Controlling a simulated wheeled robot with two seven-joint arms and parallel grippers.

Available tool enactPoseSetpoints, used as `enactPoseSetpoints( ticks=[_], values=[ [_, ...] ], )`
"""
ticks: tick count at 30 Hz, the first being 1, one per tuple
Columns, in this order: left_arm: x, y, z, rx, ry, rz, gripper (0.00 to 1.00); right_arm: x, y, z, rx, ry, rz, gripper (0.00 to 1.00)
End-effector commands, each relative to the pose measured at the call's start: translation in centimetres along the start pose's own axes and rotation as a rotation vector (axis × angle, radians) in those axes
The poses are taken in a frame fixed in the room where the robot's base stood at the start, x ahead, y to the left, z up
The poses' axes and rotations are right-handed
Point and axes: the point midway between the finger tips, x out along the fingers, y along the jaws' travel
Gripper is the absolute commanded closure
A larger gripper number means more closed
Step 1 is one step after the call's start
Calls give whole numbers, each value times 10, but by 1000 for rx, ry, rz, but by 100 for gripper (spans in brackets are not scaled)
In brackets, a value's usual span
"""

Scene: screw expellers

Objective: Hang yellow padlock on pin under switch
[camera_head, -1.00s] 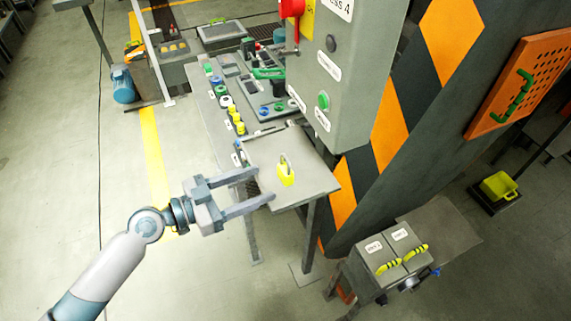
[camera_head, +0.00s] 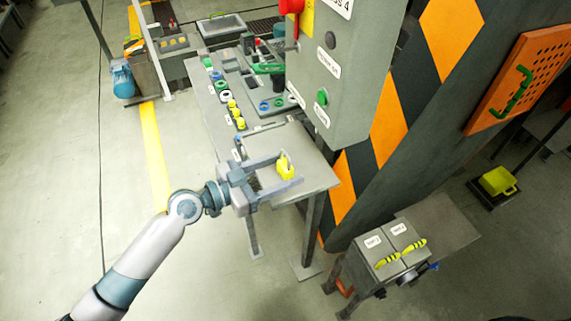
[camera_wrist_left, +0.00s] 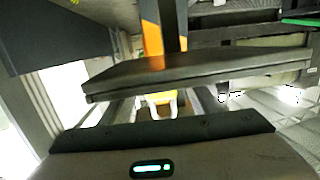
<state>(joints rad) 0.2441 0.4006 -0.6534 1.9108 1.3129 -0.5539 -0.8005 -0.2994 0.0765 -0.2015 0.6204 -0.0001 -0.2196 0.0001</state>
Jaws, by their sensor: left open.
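The yellow padlock (camera_head: 286,172) stands upright on the near end of the grey table (camera_head: 318,178), with its shackle up. My left gripper (camera_head: 289,169) is open, with its fingertips on either side of the padlock; I cannot tell whether they touch it. In the left wrist view a yellow shape with pale legs, apparently the padlock (camera_wrist_left: 160,99), shows between the fingers, partly hidden. The red switch (camera_head: 291,6) is on the grey control box, cut by the top edge. A small pin-like part shows below it, too small to make out clearly. My right gripper is not in view.
The grey control box (camera_head: 345,75) overhangs the table's right side. Yellow and green parts (camera_head: 236,113) and trays lie farther back on the table. A striped machine wall (camera_head: 400,100) stands at the right. A low two-lidded box (camera_head: 388,250) stands at the front right.

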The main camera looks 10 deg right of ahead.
Motion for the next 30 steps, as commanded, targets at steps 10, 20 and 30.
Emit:
enactPoseSetpoints(
  ticks=[10,20,30],
  values=[
    [0,0,0,0,0,0,84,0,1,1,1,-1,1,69],
    [-5,-1,-7,1,0,-1,84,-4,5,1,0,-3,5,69],
    [-15,-2,-20,1,0,0,84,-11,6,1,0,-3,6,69]
  ],
)
